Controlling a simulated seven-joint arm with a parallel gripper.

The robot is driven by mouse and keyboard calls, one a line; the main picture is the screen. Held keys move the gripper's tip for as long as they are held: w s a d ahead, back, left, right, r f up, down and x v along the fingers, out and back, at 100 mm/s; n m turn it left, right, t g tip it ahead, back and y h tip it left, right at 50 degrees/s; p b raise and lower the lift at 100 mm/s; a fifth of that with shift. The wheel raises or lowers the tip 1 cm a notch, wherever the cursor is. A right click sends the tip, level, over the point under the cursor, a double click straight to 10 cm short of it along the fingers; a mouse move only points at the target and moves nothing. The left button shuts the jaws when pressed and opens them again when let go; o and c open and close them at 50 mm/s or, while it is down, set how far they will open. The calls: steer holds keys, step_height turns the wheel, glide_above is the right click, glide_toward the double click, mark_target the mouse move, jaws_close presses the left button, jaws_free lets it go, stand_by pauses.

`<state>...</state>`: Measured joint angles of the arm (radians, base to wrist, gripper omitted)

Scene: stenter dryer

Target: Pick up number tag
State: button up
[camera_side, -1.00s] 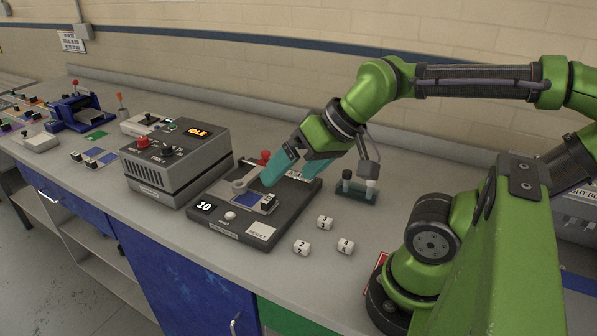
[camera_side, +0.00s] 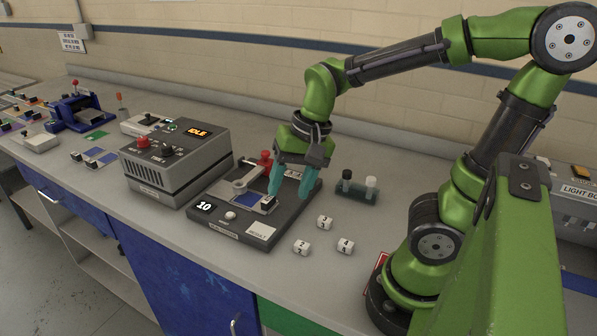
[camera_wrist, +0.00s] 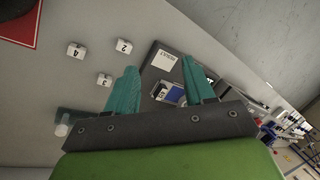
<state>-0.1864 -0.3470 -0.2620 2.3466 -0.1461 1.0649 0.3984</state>
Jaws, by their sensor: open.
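Three white number tags with black digits lie on the grey bench in front of my arm. In the side view one tag (camera_side: 325,222) is at the back, one (camera_side: 301,247) at the front left and one (camera_side: 345,246) at the right. The wrist view shows the tags too: one marked 2 (camera_wrist: 124,46), one marked 4 (camera_wrist: 76,50) and one marked 3 (camera_wrist: 104,80). My gripper (camera_side: 289,195) points down over the right part of the dark tester, with teal fingers apart and nothing between them. The tags are to its right and front, apart from it.
The dark tester (camera_side: 225,222) with a "10" display stands left of the tags. A grey box (camera_side: 176,152) showing "IDLE" is behind it to the left. A small rack (camera_side: 357,192) with two vials stands behind the tags. Bare bench surrounds the tags.

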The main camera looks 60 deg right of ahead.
steer(key=d+f+m+g+h, duration=0.1)
steer(key=d+f+m+g, duration=0.35)
steer(key=m, duration=0.55)
steer(key=m+g+h, duration=0.1)
steer(key=m+g, duration=0.2)
steer(key=m, duration=1.4)
glide_toward(343, 242)
steer(key=x, duration=0.8)
steer(key=shift+s+d+f, duration=0.1)
steer(key=shift+s+f, duration=0.1)
steer(key=shift+f, duration=0.1)
steer(key=shift+t, duration=0.25)
jaws_close()
steer(key=shift+r, duration=0.1)
